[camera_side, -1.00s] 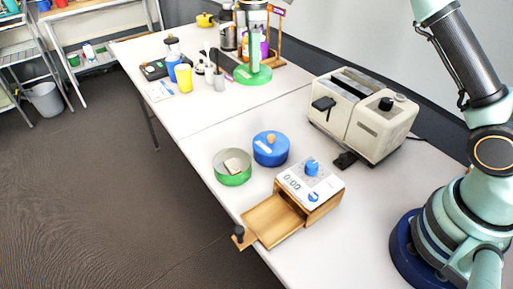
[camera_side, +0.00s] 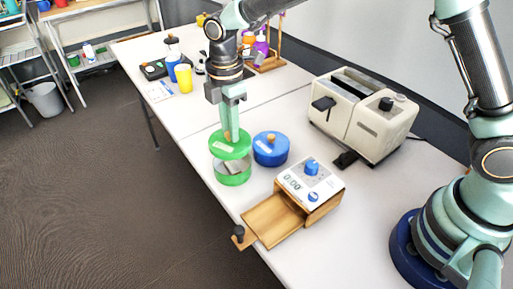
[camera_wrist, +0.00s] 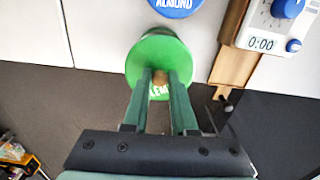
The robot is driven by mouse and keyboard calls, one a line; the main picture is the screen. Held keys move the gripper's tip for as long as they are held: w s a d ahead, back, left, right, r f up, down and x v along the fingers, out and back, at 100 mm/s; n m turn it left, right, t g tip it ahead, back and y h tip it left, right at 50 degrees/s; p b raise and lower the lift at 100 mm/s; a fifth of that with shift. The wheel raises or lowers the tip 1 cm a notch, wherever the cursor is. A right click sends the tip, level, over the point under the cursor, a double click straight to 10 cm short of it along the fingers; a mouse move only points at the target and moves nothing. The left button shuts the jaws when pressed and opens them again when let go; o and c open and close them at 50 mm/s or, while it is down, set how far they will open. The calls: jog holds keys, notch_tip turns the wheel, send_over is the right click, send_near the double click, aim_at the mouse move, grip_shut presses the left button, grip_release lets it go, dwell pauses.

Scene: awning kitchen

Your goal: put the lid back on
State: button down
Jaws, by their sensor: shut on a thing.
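My gripper (camera_side: 231,136) is shut on the wooden knob (camera_wrist: 160,77) of the green lid (camera_side: 230,146). The lid is roughly level, just above the open green tin (camera_side: 233,178), and a gap still shows between them in the side view. Something pale (camera_side: 234,166) lies inside the tin. In the wrist view the green lid (camera_wrist: 157,50) fills the space beyond my fingers (camera_wrist: 163,100), with part of a white label showing.
A blue lidded tin (camera_side: 270,150), labelled ALMOND in the wrist view (camera_wrist: 175,5), stands close on the right. A timer box (camera_side: 311,184) with an open wooden drawer (camera_side: 274,220) is in front, by the table edge. A toaster (camera_side: 362,115) stands at the back right.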

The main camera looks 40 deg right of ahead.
jog(key=shift+f, duration=2.95)
jog(key=shift+f, duration=0.15)
jog(key=c, duration=0.6)
grip_release()
jog(key=shift+c, duration=0.2)
jog(key=o, duration=0.5)
jog(key=shift+r, duration=3.5)
